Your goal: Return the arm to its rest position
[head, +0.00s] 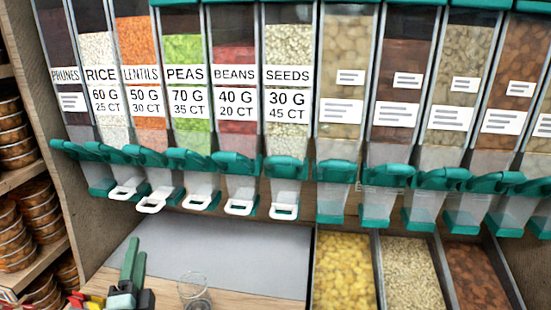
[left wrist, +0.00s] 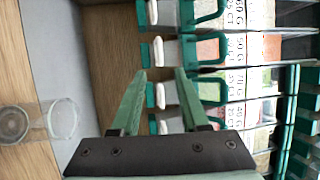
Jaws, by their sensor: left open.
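My left gripper (head: 136,250) is at the lower left of the head view, its green fingers pointing up. In the left wrist view the two fingers of the gripper (left wrist: 160,75) stand apart, with nothing held between them. They point toward the dispenser spouts, which appear beyond the tips; whether they touch cannot be told. A clear glass (head: 194,292) stands on the counter to the right of the gripper, cut off by the bottom edge. The glass (left wrist: 22,122) also shows at the left of the wrist view, apart from the fingers. My right gripper is not seen.
A row of dispensers with teal spouts (head: 147,157) spans the head view, labelled prunes to seeds, others unreadable. A grey mat (head: 240,258) lies bare below. Open bins of yellow (head: 343,275), pale and brown food are at right. Shelves with round tins (head: 18,235) stand left.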

